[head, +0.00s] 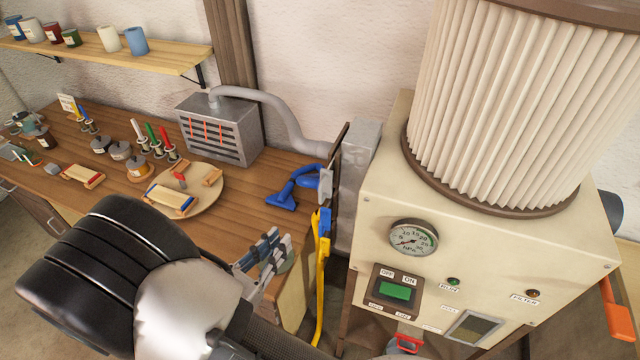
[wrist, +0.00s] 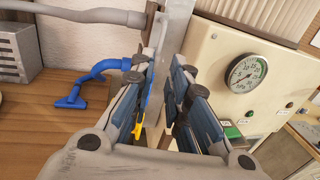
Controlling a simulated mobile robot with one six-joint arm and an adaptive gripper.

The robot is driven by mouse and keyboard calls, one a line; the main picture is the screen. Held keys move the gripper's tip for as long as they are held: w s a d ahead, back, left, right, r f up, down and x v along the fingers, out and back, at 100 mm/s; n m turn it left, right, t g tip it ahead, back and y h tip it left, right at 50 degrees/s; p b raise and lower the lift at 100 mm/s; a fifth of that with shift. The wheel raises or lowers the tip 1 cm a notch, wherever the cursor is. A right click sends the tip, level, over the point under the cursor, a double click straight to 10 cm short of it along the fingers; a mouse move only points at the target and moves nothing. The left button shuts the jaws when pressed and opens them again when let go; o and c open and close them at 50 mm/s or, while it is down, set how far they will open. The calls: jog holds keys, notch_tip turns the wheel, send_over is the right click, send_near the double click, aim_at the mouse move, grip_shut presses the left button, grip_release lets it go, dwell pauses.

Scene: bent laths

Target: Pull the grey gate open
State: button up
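The grey gate (head: 326,185) is a small light grey plate. It sticks out on the left side of a grey upright duct, beside a dark post, in the head view. In the wrist view a grey plate edge (wrist: 157,45) stands against the duct, in the gap beyond my fingers; how far out it is I cannot tell. My gripper (head: 272,246) is below and left of the gate, apart from it. In the wrist view my gripper (wrist: 164,85) has its fingers spread, with nothing between them.
A blue nozzle (head: 291,187) lies on the bench left of the gate. A blue and a yellow strap-like tool (head: 321,245) hang just below it. A cream machine (head: 470,240) with gauge stands right. A grey pipe (head: 275,105) runs behind.

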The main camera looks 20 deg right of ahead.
aim_at(321, 200)
jog(key=p+x, duration=0.1)
jog(key=x, duration=1.6)
jog(key=shift+p, duration=0.4)
jog(key=shift+c, duration=0.5)
jog(key=shift+s, duration=0.1)
grip_shut()
